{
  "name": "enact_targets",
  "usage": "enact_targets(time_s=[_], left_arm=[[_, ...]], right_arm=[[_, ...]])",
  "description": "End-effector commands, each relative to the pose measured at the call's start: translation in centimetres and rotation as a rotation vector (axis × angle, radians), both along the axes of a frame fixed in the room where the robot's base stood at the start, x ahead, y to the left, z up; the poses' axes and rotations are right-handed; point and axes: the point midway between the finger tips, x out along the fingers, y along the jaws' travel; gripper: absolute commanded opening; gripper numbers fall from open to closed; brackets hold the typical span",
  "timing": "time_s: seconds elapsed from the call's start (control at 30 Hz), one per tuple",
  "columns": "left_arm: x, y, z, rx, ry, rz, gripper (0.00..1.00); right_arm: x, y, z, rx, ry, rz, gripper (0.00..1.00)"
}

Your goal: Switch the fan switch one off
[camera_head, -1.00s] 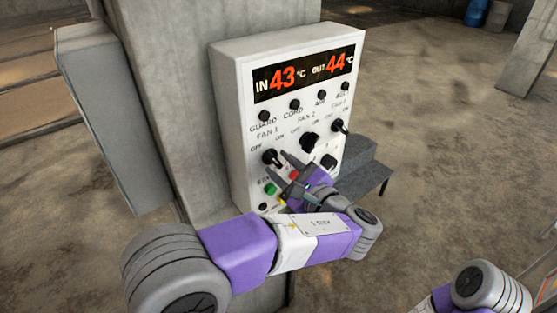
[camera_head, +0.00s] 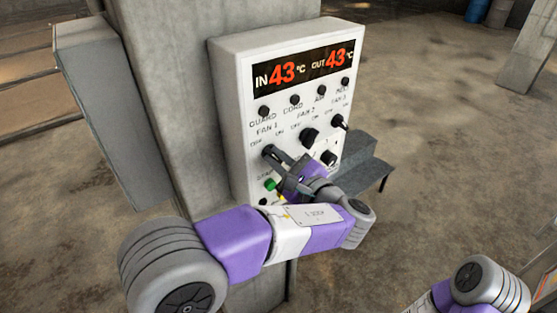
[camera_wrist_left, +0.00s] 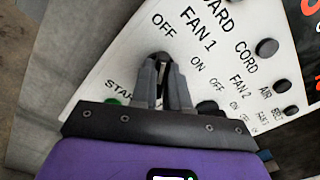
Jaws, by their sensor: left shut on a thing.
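The fan one switch is a black rotary knob under the FAN 1 label on the white control panel (camera_head: 240,125). In the left wrist view the dark knob (camera_wrist_left: 160,57) shows between my fingertips, below OFF and left of ON. My left gripper (camera_head: 270,153) is shut on this knob; it also shows in the left wrist view (camera_wrist_left: 162,80). The fingers hide much of the knob, so I cannot tell which way it points. My right gripper is out of view.
Fan 2 knob (camera_head: 309,136) and fan 3 knob (camera_head: 338,121) sit to the right. A green button (camera_head: 270,184) lies just below my fingers. The display (camera_head: 305,66) reads IN 43, OUT 43. A concrete pillar (camera_head: 165,90) stands behind, a grey box (camera_head: 105,110) at left.

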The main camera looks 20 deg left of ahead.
Motion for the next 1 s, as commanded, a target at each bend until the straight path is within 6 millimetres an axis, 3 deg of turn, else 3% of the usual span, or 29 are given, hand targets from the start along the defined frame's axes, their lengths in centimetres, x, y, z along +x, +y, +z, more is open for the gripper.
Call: enact_targets(time_s=[0.13, 0.43, 0.47, 0.6, 1.0], left_arm=[[-0.02, 0.06, -0.29, -0.057, -0.073, 0.0, 0.0], [-0.04, 0.04, -0.04, -0.069, -0.088, 0.0, 0.0], [-0.03, 0.04, -0.03, -0.069, -0.088, 0.0, 0.19], [-0.03, 0.03, -0.04, -0.068, -0.088, 0.0, 0.4], [-0.65, -0.91, -0.08, -0.068, -0.088, -0.003, 0.4]], right_arm=[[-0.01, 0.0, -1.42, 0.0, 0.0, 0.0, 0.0], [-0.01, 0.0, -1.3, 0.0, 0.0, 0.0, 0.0], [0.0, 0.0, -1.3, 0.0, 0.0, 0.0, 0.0], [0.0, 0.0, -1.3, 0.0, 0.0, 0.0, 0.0], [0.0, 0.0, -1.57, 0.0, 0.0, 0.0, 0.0]])
